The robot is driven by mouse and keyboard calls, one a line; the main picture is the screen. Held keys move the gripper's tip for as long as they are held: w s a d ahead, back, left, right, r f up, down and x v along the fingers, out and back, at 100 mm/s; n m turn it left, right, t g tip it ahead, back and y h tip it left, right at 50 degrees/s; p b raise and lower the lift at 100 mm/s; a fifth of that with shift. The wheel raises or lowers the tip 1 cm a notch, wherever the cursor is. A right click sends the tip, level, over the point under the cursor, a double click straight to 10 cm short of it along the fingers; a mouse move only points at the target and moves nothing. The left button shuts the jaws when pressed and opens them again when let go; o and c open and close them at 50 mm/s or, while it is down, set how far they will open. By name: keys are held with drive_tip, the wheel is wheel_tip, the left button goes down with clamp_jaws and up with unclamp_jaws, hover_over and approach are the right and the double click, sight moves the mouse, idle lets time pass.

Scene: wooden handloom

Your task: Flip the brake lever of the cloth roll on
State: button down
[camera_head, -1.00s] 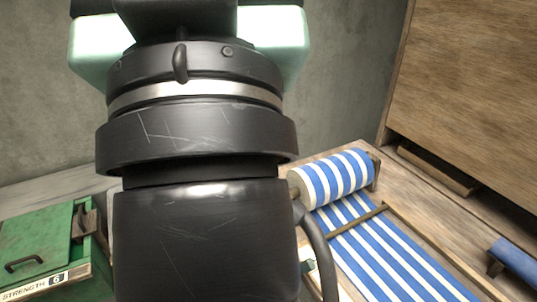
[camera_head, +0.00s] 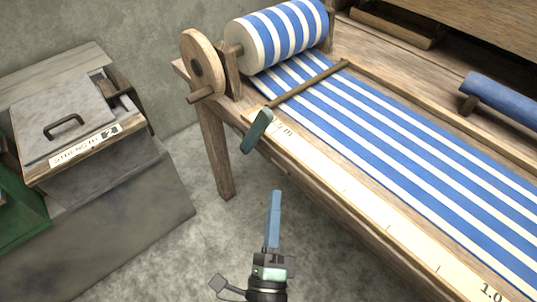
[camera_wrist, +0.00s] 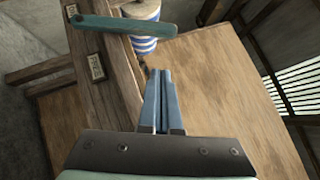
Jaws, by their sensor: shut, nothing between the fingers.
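The cloth roll (camera_head: 280,38), striped blue and white, sits at the loom's far left end beside a wooden wheel. A green lever (camera_head: 257,132), apparently the brake lever, sticks out from the loom's front rail just below the roll. The lever also shows in the wrist view (camera_wrist: 125,26) as a teal bar lying across the wooden rail near the top, with part of the striped cloth (camera_wrist: 145,45) behind it. My gripper (camera_head: 276,194) has its blue fingers shut and empty, below the lever in the head view and apart from it. The fingers show in the wrist view (camera_wrist: 161,80).
Two small plates, one lower (camera_wrist: 97,67), are fixed on the rail; I cannot read them. Striped cloth (camera_head: 390,150) runs along the loom beside a ruler strip (camera_head: 370,200). Floor between is clear.

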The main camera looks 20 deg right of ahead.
sight(254, 134)
drive_tip(key=shift+s+d+f+m, duration=0.1)
drive_tip(key=shift+s+f+m, duration=0.25)
drive_tip(key=shift+f, duration=0.2)
drive_tip(key=a+p+x, duration=0.2)
drive_tip(key=x, duration=1.1)
drive_tip(key=shift+w+r+p, duration=0.3)
drive_tip(key=shift+w+r, duration=0.1)
drive_tip(key=shift+a, duration=0.15)
